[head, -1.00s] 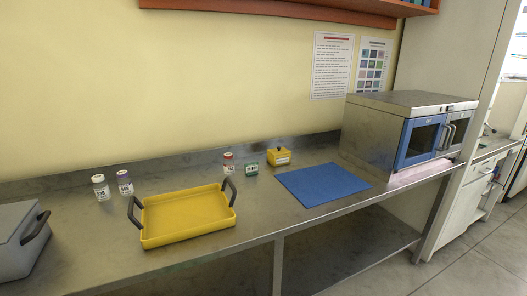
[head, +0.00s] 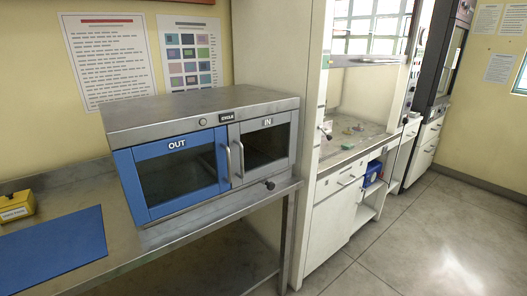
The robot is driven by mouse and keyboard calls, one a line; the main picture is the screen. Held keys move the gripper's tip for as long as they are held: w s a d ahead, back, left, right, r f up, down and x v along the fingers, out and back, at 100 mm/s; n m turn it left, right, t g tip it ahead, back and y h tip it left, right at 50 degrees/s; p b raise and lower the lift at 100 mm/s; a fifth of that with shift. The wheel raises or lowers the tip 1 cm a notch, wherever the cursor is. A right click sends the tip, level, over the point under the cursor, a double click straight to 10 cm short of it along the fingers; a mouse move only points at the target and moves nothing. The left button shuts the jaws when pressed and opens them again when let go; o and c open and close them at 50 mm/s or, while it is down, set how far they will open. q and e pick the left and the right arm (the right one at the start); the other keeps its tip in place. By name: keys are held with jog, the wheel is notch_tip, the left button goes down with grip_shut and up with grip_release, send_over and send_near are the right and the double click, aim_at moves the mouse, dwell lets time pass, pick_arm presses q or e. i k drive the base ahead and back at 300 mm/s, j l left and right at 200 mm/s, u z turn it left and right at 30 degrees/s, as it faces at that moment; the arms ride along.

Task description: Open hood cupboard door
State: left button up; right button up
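A fume hood (head: 358,95) with a raised glass sash stands right of the steel bench in the head view. Below its worktop is a white cupboard (head: 331,228) with a door and a drawer front above it, which has a handle (head: 347,181). The door under the drawer looks shut. To its right is an open shelf space with a blue item (head: 374,172) in it. Neither of my grippers is in view.
A steel cabinet with a blue OUT door (head: 177,142) and a grey IN door (head: 266,150) stands on the bench's right end. A blue mat (head: 50,247) and a yellow box (head: 16,206) are at left. The grey floor (head: 410,240) before the hood is clear.

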aim_at(332, 223)
jog(key=l+z, duration=0.15)
jog(key=l, duration=0.9)
jog(key=i+l, duration=1.1)
jog(key=l, duration=0.25)
jog(key=i+l, duration=1.15)
jog(key=l, duration=0.2)
jog(key=u, duration=1.4)
